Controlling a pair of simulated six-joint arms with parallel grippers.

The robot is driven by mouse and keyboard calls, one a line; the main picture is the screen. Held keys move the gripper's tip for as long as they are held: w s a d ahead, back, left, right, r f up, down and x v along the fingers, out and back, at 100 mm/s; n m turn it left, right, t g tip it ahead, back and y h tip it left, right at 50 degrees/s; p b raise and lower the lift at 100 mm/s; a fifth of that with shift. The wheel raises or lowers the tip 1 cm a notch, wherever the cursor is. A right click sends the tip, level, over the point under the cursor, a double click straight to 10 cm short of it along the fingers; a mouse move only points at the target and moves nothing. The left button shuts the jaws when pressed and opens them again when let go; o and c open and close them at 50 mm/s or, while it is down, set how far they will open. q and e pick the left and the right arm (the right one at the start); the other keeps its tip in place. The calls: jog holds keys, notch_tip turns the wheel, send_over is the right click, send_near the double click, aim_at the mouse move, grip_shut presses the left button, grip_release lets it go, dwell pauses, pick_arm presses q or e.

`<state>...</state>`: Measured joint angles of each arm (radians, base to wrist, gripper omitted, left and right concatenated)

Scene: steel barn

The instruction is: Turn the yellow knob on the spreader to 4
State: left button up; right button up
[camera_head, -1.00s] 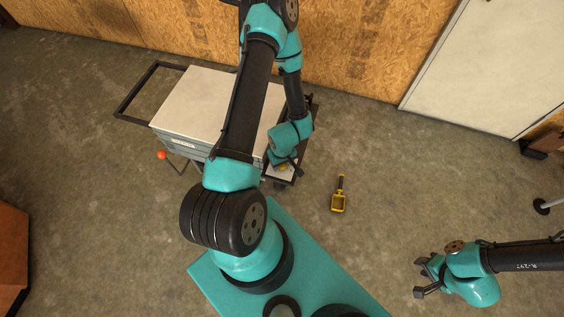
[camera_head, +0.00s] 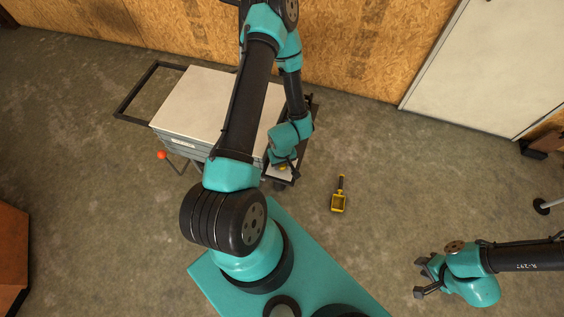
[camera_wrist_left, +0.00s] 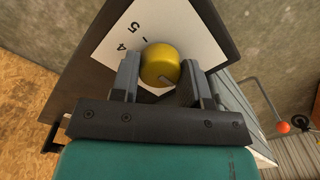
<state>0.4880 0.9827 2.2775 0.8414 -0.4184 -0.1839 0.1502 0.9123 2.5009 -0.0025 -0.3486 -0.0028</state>
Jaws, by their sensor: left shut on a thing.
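The spreader (camera_head: 206,92) is a pale-topped box on a dark frame with a push handle, left of centre in the head view. The yellow knob (camera_wrist_left: 160,65) sits on a white dial plate (camera_wrist_left: 182,22) at its end, with 4, 5 and a dash mark visible. The other marks are hidden. My left gripper (camera_wrist_left: 158,72) is around the knob, one finger on each side, shut on it. A dark line shows on the knob's lower right part. In the head view a bit of the knob (camera_head: 283,167) shows under the gripper. My right gripper (camera_head: 420,277) is open and empty.
A yellow-and-black scoop (camera_head: 339,196) lies on the concrete floor right of the spreader. An orange ball-ended lever (camera_head: 162,155) sticks out at the spreader's front left. A wooden wall (camera_head: 350,45) stands behind it. The floor between scoop and right gripper is clear.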

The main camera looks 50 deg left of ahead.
pick_arm(q)
jog(key=m, duration=0.7)
jog(key=shift+m, duration=0.4)
jog(key=m, duration=1.9)
jog(key=shift+m, duration=1.7)
